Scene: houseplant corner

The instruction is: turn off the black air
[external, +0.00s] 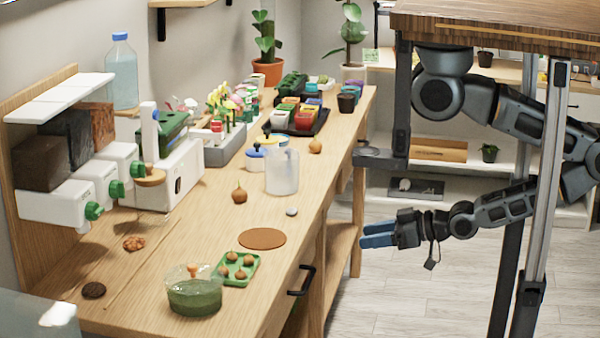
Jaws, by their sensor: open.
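I cannot pick out anything clearly recognisable as a black air device. On the left of the bench a white dispenser unit (55,205) holds dark blocks of fill, one of them black (72,135). Its green knobs (94,211) face the bench; whether any is on or off I cannot tell. A white machine (180,178) with a green top stands just behind it. My gripper (364,235) has blue fingers, is open and empty, and hangs over the floor to the right of the bench, well apart from the unit.
The wooden bench (215,235) carries a green bowl (195,295), a green tray (246,270) of small brown bulbs, a clear jug (282,172) and a black tray (318,125) of coloured pots. A black drawer handle (302,281) sticks out in front. The floor (430,300) below my gripper is clear.

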